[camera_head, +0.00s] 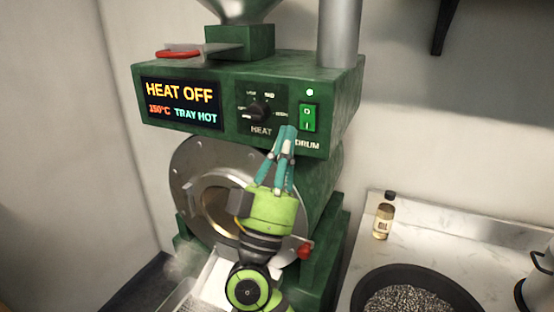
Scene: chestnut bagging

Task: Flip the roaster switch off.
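The green roaster (343,85) stands against the wall. Its drum switch (308,117) is a green rocker on the right of the front panel, above the word DRUM. A small green light (310,92) glows above it. My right gripper (287,130) points up at the panel, its teal fingertips together and empty, just left of and slightly below the switch in the picture. A gap shows between fingertips and switch; I cannot tell whether they touch the panel. My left gripper is not in view.
The display (181,103) reads HEAT OFF, 150°C, TRAY HOT. The black heat knob (260,110) is left of the fingertips. The round drum front (185,165) is below. A dark pan (372,284) and a small bottle (384,216) stand on the marble counter (420,235) at right.

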